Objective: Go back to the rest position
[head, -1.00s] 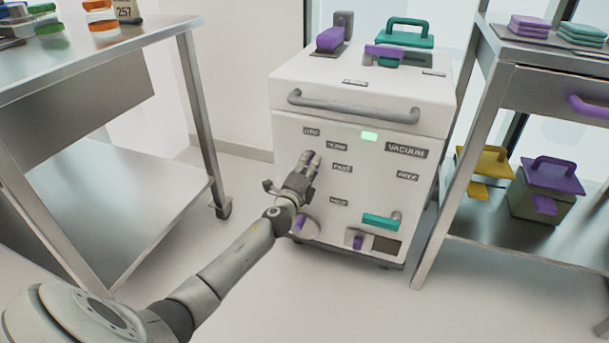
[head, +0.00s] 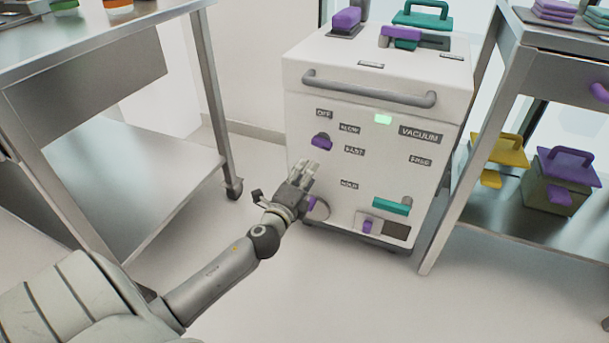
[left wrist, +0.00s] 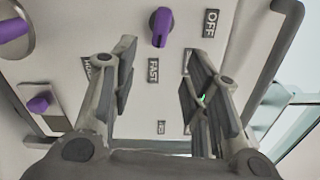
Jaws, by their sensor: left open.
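My left gripper (head: 303,172) is open and empty in front of the white vacuum machine (head: 300,95), low on its left side. In the left wrist view my left gripper (left wrist: 160,85) has its fingers spread wide, with the panel behind them. A purple knob (head: 321,142) sits among the OFF, SLOW and FAST labels, just above the fingers in the head view. It also shows in the left wrist view as a purple knob (left wrist: 161,25) near the top, beyond the fingertips and apart from them. My right gripper is not in view.
A steel table (head: 110,48) stands at the left with a lower shelf. A steel rack (head: 490,170) stands at the right with yellow and purple-handled boxes. The machine's grey bar handle (head: 370,92) juts out above the panel. White floor is open in front.

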